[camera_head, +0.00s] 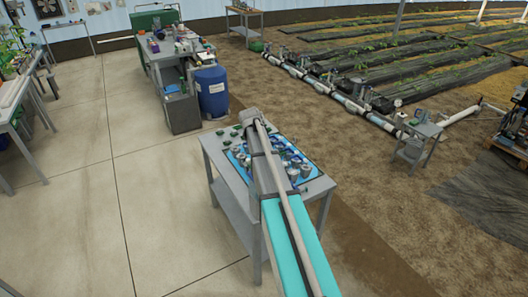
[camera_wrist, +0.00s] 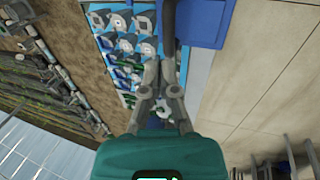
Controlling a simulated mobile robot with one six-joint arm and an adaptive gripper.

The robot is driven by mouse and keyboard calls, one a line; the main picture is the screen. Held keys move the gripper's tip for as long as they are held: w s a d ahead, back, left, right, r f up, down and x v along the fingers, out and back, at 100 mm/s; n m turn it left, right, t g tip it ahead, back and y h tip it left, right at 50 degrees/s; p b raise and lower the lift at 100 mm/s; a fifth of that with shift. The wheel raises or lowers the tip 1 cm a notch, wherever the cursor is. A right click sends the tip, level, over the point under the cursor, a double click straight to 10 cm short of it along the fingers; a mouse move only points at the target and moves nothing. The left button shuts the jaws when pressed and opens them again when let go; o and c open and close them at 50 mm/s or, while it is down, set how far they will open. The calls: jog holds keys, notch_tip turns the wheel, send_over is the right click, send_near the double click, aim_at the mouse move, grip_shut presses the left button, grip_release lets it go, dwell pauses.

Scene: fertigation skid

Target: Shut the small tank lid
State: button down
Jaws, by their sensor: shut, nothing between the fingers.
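I cannot pick out the small tank lid with certainty in either view. A blue drum (camera_head: 212,92) stands upright on the floor beyond the near table, beside a far bench. Its top faces up, but whether it has a lid is too small to tell. In the wrist view a flat blue part (camera_wrist: 208,22) lies at the upper right, past the fingers; I cannot tell whether it is a lid. My gripper (camera_wrist: 168,68) is shut and empty, above the near table. In the head view my arm crosses that table and hides part of it.
The near grey table (camera_head: 232,196) carries a blue mat with several grey fittings (camera_wrist: 143,22). A cluttered bench (camera_head: 163,53) stands behind. White pipes (camera_head: 345,101) run along the field at right. The concrete floor (camera_head: 150,215) at left is clear.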

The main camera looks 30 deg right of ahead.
jog(key=p+v, duration=0.7)
jog(key=v, duration=0.1)
jog(key=shift+d+r+p, duration=0.3)
jog(key=shift+d, duration=0.05)
dwell(0.4)
jog(key=s+a+f+y+b, duration=0.1)
jog(key=s+a+f+b, duration=0.7)
jog(key=s+a, duration=0.3)
jog(key=s+a+f+y+b, duration=0.2)
jog(key=s+a+f+b, duration=0.6)
jog(key=s+a, duration=0.4)
jog(key=shift+s+a+f+b, duration=0.25)
jog(key=shift+a+f+b, duration=0.1)
jog(key=shift+a+f, duration=0.55)
jog(key=shift+s+a+r, duration=0.1)
